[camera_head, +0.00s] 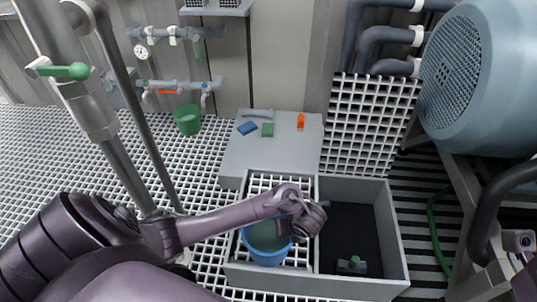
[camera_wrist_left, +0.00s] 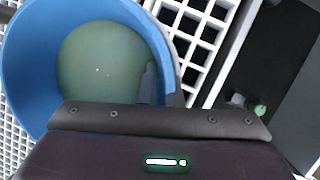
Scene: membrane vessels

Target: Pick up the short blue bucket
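The short blue bucket (camera_head: 266,245) stands on the white grating at the left side of the grey tub, with greenish liquid or a greenish bottom inside. In the left wrist view the bucket (camera_wrist_left: 28,60) fills the upper left. My left gripper (camera_wrist_left: 162,88) is at its right-hand rim, with one dark finger inside the wall and a dark part at the outer side. Whether the fingers press on the rim cannot be told. In the head view my left wrist covers the bucket's upper right, and the fingertips are hidden.
The tub's dark compartment (camera_head: 346,232) lies right of the bucket and holds a small green-topped fitting (camera_head: 353,263). A grey platform (camera_head: 240,158) behind carries small blue, green and orange items. A green bucket (camera_head: 187,120) stands farther back. A large blue-grey vessel (camera_head: 490,85) is at right.

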